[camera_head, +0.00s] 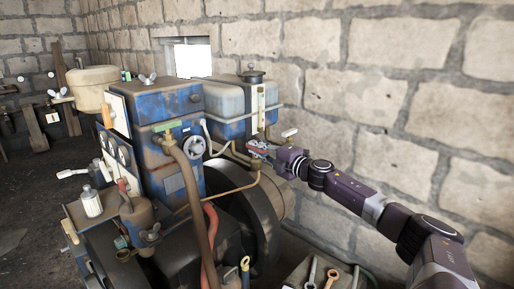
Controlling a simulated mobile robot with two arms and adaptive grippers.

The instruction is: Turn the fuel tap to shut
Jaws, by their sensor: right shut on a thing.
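The blue and grey fuel tank (228,103) stands against the wall behind the blue engine. My right gripper (262,149) reaches in from the right, just below the front right corner of this tank, where thin pipes run down. It is shut on a small reddish part there, which I take for the fuel tap; the fingers hide most of it. I cannot tell which way the tap's lever points. My left gripper is not in view.
The blue engine block (166,113) fills the middle, with a large dark flywheel (262,215) below my right gripper. A brown hose (191,190) and a red hose (211,230) run down in front. Spanners (312,272) lie at the bottom. The stone wall is close behind my right arm.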

